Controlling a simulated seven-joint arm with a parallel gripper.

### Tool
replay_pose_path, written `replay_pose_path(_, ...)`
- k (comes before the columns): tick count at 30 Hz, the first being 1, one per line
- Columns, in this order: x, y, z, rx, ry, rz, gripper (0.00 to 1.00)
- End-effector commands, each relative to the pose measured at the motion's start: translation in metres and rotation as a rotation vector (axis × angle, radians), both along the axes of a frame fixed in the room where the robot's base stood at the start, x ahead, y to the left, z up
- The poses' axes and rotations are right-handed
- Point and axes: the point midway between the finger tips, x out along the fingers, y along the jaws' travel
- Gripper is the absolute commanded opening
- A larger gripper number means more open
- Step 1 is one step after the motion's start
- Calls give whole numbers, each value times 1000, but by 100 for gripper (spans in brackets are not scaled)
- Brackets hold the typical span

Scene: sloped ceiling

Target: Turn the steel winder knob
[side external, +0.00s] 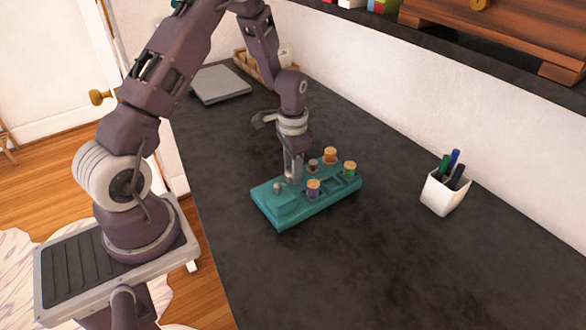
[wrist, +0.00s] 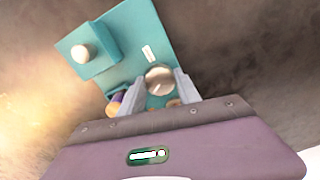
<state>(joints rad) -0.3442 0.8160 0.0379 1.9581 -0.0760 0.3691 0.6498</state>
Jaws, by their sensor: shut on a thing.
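A teal box (side external: 300,208) sits on the dark worktop; it also shows in the wrist view (wrist: 140,30). The steel winder knob (wrist: 160,78) is a round, shiny disc on the box, beside a small white label. My gripper (side external: 293,180) points down over the middle of the box. In the wrist view my gripper (wrist: 161,84) has one finger on each side of the steel knob, shut on it. In the side view the fingers hide this knob. A pale round knob (wrist: 83,54) stands on the raised block at the box's end, apart from the fingers.
Wooden-topped purple (side external: 313,188), orange (side external: 330,155) and green (side external: 349,169) pieces stand on the box near my gripper, with a small metallic post (side external: 313,164) among them. A white pen cup (side external: 443,192) stands to the right. The front worktop is clear.

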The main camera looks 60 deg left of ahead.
Motion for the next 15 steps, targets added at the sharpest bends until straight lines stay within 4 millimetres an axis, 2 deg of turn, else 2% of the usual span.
replay_pose_path(15,0,0,1,1,-1,490,0)
